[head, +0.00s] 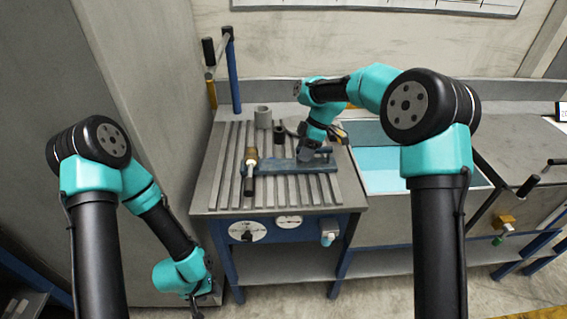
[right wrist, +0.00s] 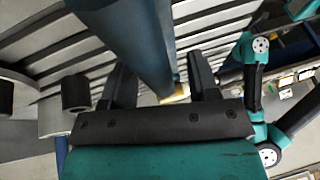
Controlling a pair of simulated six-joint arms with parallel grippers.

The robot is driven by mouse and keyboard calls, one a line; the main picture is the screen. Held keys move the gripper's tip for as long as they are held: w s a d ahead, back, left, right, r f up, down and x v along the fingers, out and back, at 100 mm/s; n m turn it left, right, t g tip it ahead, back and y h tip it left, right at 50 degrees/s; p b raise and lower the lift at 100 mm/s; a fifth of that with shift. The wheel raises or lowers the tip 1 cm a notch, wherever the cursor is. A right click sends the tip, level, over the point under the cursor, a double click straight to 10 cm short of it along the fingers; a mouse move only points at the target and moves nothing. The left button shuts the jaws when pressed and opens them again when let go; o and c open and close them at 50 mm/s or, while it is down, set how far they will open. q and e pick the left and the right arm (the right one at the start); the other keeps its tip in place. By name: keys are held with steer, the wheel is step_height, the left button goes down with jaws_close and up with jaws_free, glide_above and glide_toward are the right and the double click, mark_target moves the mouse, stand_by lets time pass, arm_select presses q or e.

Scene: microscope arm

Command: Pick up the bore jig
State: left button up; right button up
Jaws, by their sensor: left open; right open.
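The long blue bar, which I take to be the bore jig (head: 285,167), lies across the slotted table top. A brass-coloured piece with a pale rod stands out at its left end. My right gripper (head: 313,152) is at the bar's right part, open. In the right wrist view the blue bar (right wrist: 135,40) passes between the two spread fingers of the right gripper (right wrist: 158,62), with a brass bit at its far end. I cannot tell whether either finger touches it.
A grey cylinder (head: 263,117) and a smaller dark cylinder (head: 280,133) stand behind the bar. A blue post (head: 234,75) rises at the table's back left. A sink (head: 383,168) adjoins on the right. The slotted table's front (head: 285,196) is clear.

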jaws_close()
stand_by(0.6)
steer(key=shift+r, duration=0.1)
stand_by(0.8)
